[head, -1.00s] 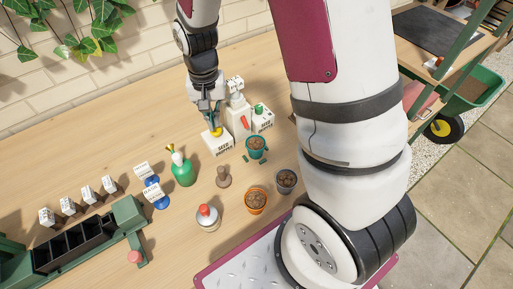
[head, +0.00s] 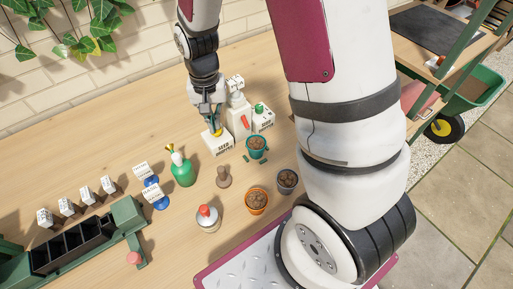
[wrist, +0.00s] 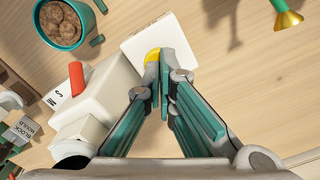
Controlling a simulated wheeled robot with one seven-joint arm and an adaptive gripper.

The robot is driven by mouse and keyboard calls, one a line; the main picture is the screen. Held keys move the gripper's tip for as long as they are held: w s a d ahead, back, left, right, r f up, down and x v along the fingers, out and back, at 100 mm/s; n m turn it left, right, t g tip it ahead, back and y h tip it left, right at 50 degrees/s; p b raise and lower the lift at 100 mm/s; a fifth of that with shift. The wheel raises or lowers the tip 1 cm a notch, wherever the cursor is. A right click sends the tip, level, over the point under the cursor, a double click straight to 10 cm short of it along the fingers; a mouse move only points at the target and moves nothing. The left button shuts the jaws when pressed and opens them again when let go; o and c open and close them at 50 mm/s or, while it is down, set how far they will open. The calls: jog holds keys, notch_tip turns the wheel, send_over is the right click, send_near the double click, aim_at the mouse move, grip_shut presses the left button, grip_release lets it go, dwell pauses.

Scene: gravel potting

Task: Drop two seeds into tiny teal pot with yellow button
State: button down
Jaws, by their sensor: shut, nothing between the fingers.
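A small teal pot (head: 257,154) stands on the table right of the white seed box (head: 219,147). Several brown lumps lie in it. Its rim also shows at the top left of the wrist view (wrist: 91,22). The seed box carries a yellow button (head: 214,133) on top; box (wrist: 150,40) and button (wrist: 151,57) also show in the wrist view. My gripper (wrist: 164,70) is shut and empty, its fingertips at the button's edge; I cannot tell whether they press it. I cannot make out any separate seeds.
A white dispenser with a red part (head: 241,122) and a green-topped box (head: 263,120) stand right of the seed box. A terracotta pot (head: 257,206), a grey pot (head: 287,187), a green bottle (head: 183,173) and a red-topped bottle (head: 208,223) stand nearer. The table's back left is clear.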

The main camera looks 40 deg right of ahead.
jog(key=shift+f+b, duration=0.45)
jog(key=shift+f, duration=0.5)
jog(key=shift+r+p, duration=1.1)
jog(key=shift+r, duration=0.5)
jog(key=shift+f, duration=0.15)
jog(key=shift+f+b, duration=0.3)
jog(key=shift+f, duration=0.05)
jog(key=shift+f+b, duration=0.55)
jog(key=shift+f, duration=0.6)
jog(key=shift+r, duration=0.15)
jog(key=shift+r+p, duration=1.1)
jog(key=shift+r, duration=0.4)
